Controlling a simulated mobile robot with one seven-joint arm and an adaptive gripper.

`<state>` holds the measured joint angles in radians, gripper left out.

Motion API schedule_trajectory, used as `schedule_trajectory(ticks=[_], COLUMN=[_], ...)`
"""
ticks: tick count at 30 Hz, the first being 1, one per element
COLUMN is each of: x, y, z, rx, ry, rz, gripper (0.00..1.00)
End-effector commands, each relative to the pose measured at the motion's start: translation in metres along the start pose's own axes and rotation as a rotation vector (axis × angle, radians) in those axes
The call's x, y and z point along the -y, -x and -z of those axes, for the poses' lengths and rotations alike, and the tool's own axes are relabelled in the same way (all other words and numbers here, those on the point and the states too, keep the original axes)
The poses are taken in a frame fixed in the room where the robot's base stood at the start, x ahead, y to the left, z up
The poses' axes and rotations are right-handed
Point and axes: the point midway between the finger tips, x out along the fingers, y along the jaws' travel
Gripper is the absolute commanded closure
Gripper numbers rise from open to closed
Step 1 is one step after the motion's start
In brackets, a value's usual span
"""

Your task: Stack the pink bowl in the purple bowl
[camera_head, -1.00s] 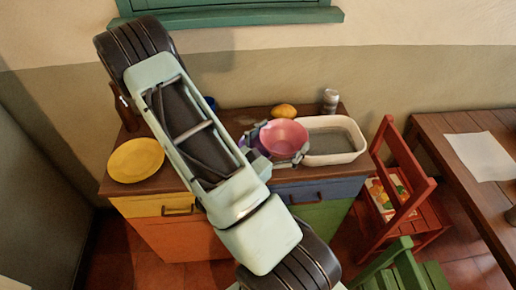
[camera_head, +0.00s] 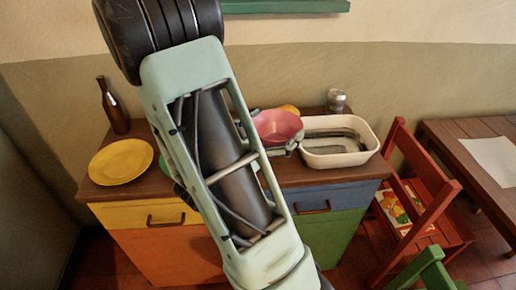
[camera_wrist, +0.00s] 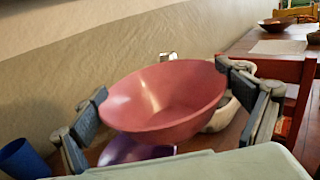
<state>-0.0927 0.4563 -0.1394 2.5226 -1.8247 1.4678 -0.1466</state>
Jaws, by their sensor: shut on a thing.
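The pink bowl (camera_head: 279,125) is in my gripper, above the cabinet top and left of the white basin. In the wrist view the pink bowl (camera_wrist: 165,98) is tilted, with its open side toward the camera, between the two fingers of my gripper (camera_wrist: 168,96). I cannot tell whether the bowls touch. In the head view my arm hides the purple bowl and most of my gripper.
The white basin (camera_head: 341,155) stands close to the right. A yellow plate (camera_head: 120,162) and a brown bottle (camera_head: 113,108) are at the left. The wrist view shows a blue cup (camera_wrist: 22,158).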

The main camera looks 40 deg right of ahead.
Motion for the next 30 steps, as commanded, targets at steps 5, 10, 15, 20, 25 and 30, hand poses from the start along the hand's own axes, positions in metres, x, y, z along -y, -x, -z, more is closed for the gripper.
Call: schedule_trajectory(ticks=[5, 10, 15, 20, 25, 30], x=[-0.021, -0.044, -0.062, -0.071, -0.077, -0.077], y=[-0.006, -0.012, -0.017, -0.019, -0.021, -0.021], z=[0.009, 0.032, 0.055, 0.064, 0.072, 0.096], rx=[0.002, 0.002, 0.001, 0.002, 0.001, 0.002], ry=[0.0, 0.003, 0.001, -0.001, 0.0, 0.002], rz=[0.0, 0.001, 0.001, 0.0, 0.001, 0.001], gripper=[0.39, 0.39, 0.39, 0.39, 0.39, 0.39])
